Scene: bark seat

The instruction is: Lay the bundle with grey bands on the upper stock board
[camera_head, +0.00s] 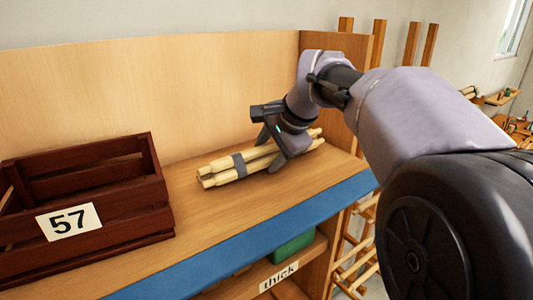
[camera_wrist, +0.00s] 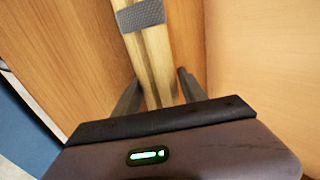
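The bundle with grey bands (camera_head: 222,172) is a set of pale wooden sticks lying low along the wooden board (camera_head: 215,217). One grey band (camera_head: 239,165) shows near its left end. In the wrist view the bundle (camera_wrist: 156,66) runs up the middle, with a grey band (camera_wrist: 139,15) near the top. My gripper (camera_head: 272,150) is over the right part of the bundle, with one finger on each side. In the wrist view its fingertips (camera_wrist: 158,82) lie close against both sides of the sticks. Whether the bundle rests on the board or just above it is hard to tell.
A dark red crate (camera_head: 120,212) marked 57 stands at the left on the board. A blue strip (camera_head: 265,232) edges the board's front. Below is a shelf labelled "thick" (camera_head: 279,276) with a green object (camera_head: 293,247). A wooden back panel and right side panel enclose the board.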

